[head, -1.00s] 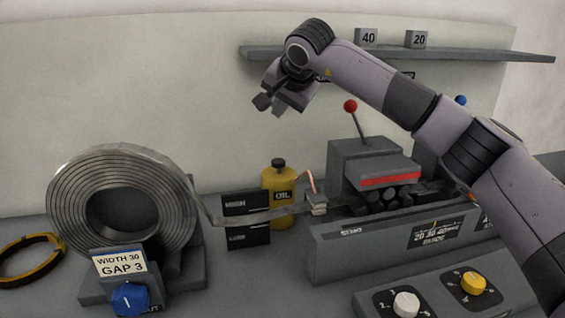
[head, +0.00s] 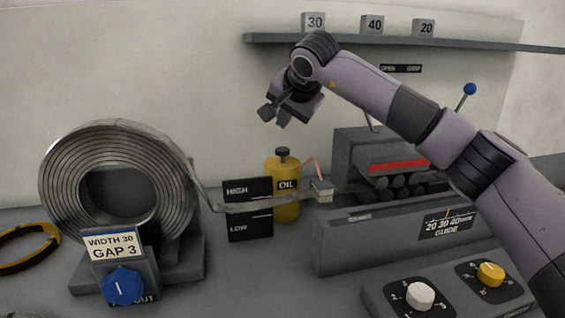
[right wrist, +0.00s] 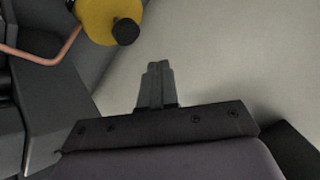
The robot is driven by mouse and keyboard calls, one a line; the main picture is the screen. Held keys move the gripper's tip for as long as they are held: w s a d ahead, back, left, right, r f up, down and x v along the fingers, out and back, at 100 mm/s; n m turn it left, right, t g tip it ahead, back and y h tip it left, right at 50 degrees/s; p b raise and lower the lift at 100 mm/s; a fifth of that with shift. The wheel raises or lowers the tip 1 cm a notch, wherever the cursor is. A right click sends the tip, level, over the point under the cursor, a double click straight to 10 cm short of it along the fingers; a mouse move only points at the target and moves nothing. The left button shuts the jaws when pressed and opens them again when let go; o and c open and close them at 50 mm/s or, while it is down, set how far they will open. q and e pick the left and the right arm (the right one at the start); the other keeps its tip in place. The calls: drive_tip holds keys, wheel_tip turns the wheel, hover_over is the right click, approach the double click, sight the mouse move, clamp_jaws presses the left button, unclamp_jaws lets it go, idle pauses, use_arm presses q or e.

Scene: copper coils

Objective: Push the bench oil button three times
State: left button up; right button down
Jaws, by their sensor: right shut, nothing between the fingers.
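The yellow oil bottle (head: 284,200), labelled OIL, stands on the bench with a black button-like cap (head: 283,152) on top. My right gripper (head: 273,117) is above and slightly left of the cap in the head view, with a clear gap between them. In the right wrist view the shut, empty fingers (right wrist: 158,66) point up the picture, and the black cap (right wrist: 125,32) and yellow bottle (right wrist: 97,17) lie beyond them to the upper left. My left gripper is out of view.
A coil (head: 60,190) of metal strip stands at left, its strip running past the HIGH/LOW plate (head: 248,190) toward the guide machine (head: 360,240). A thin copper tube (head: 312,166) rises beside the bottle. The shelf (head: 400,43) is behind my right arm.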

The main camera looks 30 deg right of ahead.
sight(285, 150)
drive_tip(key=shift+f, duration=0.85)
drive_tip(key=shift+f+b, duration=0.55)
drive_tip(key=shift+f, duration=0.2)
idle(0.6)
drive_tip(key=shift+f, duration=0.4)
